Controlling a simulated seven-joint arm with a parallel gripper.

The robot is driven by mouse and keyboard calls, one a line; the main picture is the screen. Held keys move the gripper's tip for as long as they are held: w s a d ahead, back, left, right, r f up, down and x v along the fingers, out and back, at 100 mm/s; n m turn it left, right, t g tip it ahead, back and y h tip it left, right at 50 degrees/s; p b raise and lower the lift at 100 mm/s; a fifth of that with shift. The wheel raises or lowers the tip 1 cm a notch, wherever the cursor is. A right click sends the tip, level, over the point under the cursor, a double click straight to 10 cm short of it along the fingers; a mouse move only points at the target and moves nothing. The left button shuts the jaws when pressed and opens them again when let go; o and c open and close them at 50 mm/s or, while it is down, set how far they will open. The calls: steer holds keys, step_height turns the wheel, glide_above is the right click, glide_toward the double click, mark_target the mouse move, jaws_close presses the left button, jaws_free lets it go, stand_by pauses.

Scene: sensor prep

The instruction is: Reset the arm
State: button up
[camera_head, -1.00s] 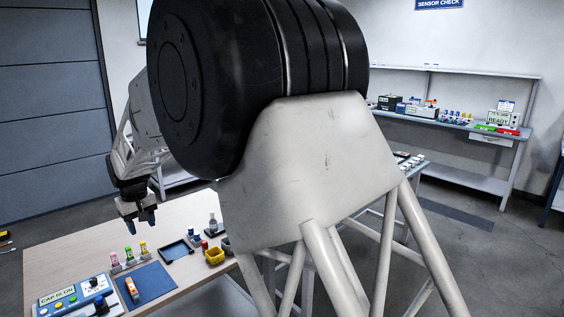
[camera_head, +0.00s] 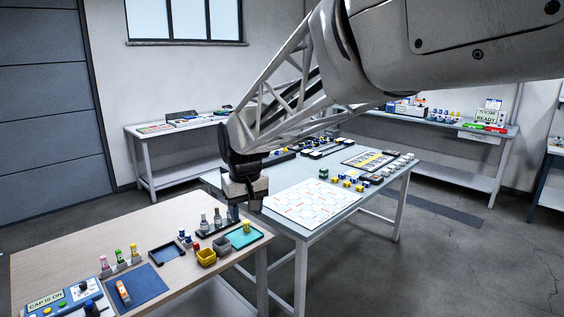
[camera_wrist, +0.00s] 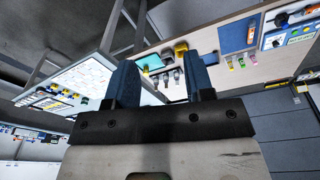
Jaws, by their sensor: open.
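My gripper (camera_head: 245,208) hangs in the air at the end of the arm, over the right back part of the wooden table (camera_head: 60,250), near its edge. In the wrist view my gripper (camera_wrist: 160,66) shows two blue fingers well apart, with nothing held between them. From the head view I cannot tell its exact height above the table. It partly hides the black rack with upright bottles (camera_head: 204,224) and the space behind it.
The wooden table holds a control box with a "CAP IS ON" sign (camera_head: 45,300), a blue mat (camera_head: 147,285), a dark tray (camera_head: 167,252), a yellow bin (camera_head: 206,257) and a teal tray (camera_head: 240,239). A second table with a white grid sheet (camera_head: 312,203) stands behind, right.

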steer(key=s+d+m, duration=0.3)
steer(key=s+d, duration=1)
steer(key=d, duration=0.4)
steer(key=s+d+f+m, duration=0.1)
steer(key=s+d+f, duration=0.1)
steer(key=s+d, duration=0.3)
steer(key=s+d+f+m+t, duration=0.1)
steer(key=s+d+f, duration=0.2)
steer(key=s, duration=0.8)
steer(key=shift+s+d+f+m+h, duration=0.2)
steer(key=shift+d+m+h, duration=0.15)
steer(key=shift+d, duration=0.7)
